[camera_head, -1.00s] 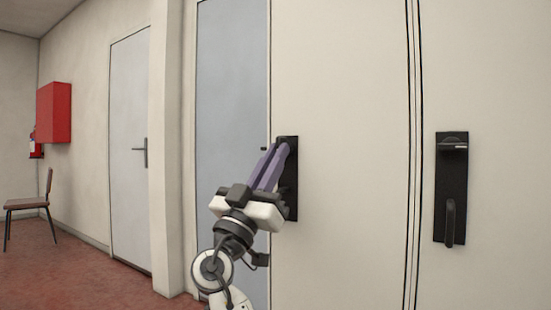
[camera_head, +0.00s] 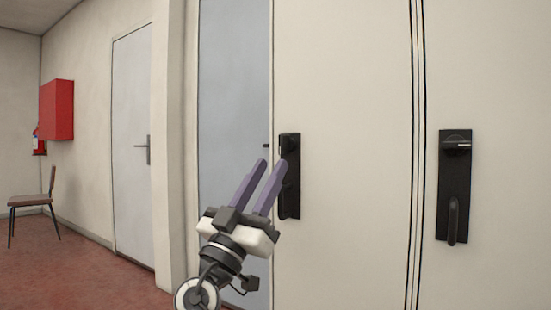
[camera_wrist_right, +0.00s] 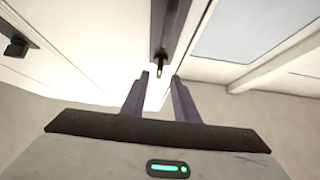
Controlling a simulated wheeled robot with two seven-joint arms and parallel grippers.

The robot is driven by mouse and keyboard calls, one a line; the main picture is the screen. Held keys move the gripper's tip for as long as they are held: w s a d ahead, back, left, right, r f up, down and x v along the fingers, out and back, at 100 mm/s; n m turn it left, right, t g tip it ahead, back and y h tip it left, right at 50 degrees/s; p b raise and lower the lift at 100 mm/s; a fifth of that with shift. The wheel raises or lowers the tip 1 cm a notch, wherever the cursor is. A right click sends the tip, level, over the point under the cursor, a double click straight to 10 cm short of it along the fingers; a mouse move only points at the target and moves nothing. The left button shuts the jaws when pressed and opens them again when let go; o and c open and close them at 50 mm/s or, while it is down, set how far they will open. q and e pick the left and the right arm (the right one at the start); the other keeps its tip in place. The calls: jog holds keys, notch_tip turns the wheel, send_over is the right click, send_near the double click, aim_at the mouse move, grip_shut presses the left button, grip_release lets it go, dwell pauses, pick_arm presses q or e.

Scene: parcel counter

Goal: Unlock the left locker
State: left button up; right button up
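The left locker door (camera_head: 345,120) is pale and shut, with a tall black lock plate (camera_head: 291,150) near its left edge. The lower part of this plate is partly behind my right gripper's finger, and its latch position is too small to tell. My right gripper (camera_head: 271,164) is open and empty, its two purple fingers apart and pointing up toward the plate. In the right wrist view, the fingertips (camera_wrist_right: 159,77) are spread below a black plate (camera_wrist_right: 167,35) and appear apart from it. My left gripper is not in view.
The right locker door (camera_head: 490,80) carries a similar black plate (camera_head: 446,200) with a lever on top and a handle below. A grey-blue panel (camera_head: 232,100) lies left of the left locker. A chair (camera_head: 33,202) and red box (camera_head: 57,110) are far left.

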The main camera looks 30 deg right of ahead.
jog(key=v, duration=0.5)
jog(key=shift+s+a+f, duration=0.1)
jog(key=shift+f, duration=0.05)
